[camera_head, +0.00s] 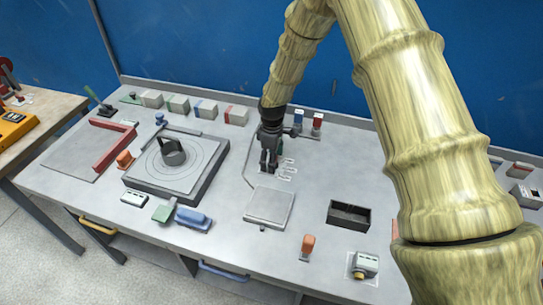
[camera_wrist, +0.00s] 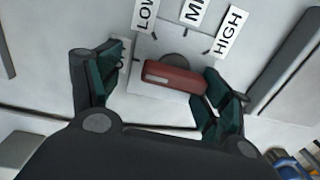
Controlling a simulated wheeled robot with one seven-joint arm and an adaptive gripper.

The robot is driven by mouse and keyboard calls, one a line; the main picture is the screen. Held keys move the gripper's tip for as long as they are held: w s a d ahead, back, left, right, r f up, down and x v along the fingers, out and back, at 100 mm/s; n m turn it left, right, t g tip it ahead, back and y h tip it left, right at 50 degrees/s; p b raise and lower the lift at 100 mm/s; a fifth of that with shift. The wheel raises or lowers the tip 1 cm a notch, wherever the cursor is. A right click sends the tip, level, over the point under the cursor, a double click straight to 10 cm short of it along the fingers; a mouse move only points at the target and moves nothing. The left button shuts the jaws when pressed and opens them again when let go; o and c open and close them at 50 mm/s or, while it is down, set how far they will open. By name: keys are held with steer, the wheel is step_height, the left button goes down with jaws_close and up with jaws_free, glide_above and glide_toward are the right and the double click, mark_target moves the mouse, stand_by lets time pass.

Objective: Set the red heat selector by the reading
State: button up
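The red heat selector (camera_wrist: 172,78) is a long bar knob on a pale plate in the wrist view. A white mark lies near its left end. Labels LOW (camera_wrist: 145,13), a partly cut-off MI… (camera_wrist: 195,10) and HIGH (camera_wrist: 230,31) fan out above it. My gripper (camera_wrist: 163,90) is open, with one finger at each end of the knob. The right finger is very near or touching the knob; the left is apart. In the head view my gripper (camera_head: 269,167) points down at the panel and hides the knob. No reading is legible.
A square plate (camera_head: 269,207) lies in front of my gripper, with a dark tray (camera_head: 348,216) to the right. A ringed plate with a dark pot (camera_head: 173,156) is at left. Small boxes (camera_head: 205,109) line the back. A small device (camera_head: 365,264) sits at front right.

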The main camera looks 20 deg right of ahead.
steer(key=shift+s+r, duration=0.25)
steer(key=shift+r, duration=0.25)
steer(key=shift+s+r, duration=0.2)
steer(key=shift+r, duration=0.25)
steer(key=c, duration=0.5)
steer(key=shift+o, duration=0.2)
steer(key=shift+s+d+r+t, duration=0.3)
steer(key=shift+s, duration=0.35)
steer(key=shift+s+a, duration=0.1)
steer(key=shift+a, duration=0.05)
steer(key=shift+w+a+f, duration=0.2)
steer(key=shift+f, duration=0.3)
